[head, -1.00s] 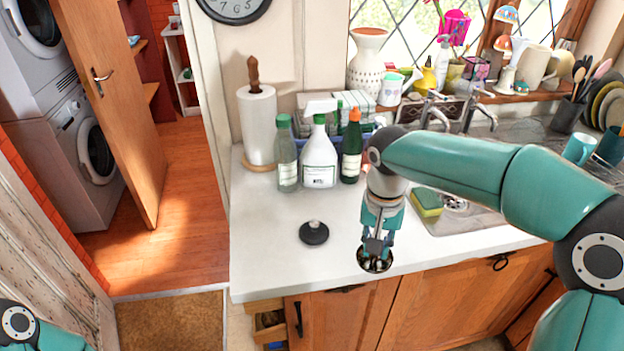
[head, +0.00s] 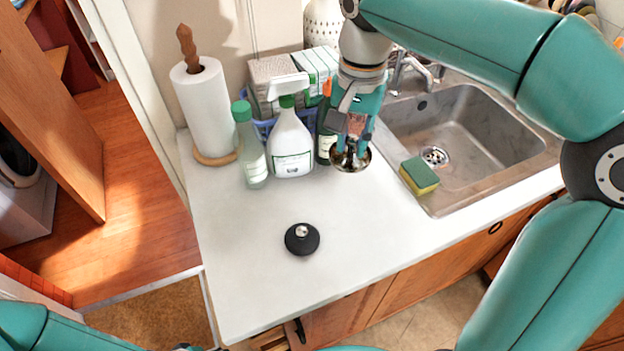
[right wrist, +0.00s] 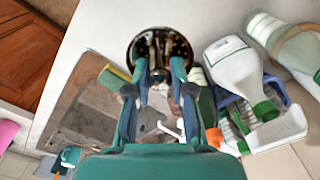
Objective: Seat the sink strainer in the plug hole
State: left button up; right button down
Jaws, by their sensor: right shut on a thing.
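The sink strainer (head: 350,160), a shiny round metal cup, is held by my right gripper (head: 352,140), shut on it, in the air in front of the bottles and left of the sink. In the right wrist view the strainer (right wrist: 160,44) shows as a dark-centred, brassy-rimmed disc at the fingertips (right wrist: 160,75). The plug hole (head: 435,156) is in the floor of the grey sink (head: 480,125), to the right of the strainer and apart from it. My left arm shows at the bottom left; its gripper is out of view.
A green and yellow sponge (head: 419,175) lies at the sink's left edge. A black stopper (head: 302,239) lies on the white worktop (head: 250,280). A spray bottle (head: 290,145), a clear bottle (head: 250,155) and a paper towel roll (head: 203,110) stand behind. The front worktop is mostly clear.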

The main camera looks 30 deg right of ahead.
notch_tip(320, 180, down, 19)
jog(key=shift+s+r, duration=0.1)
dwell(0.3)
jog(key=c, duration=1)
grip_release()
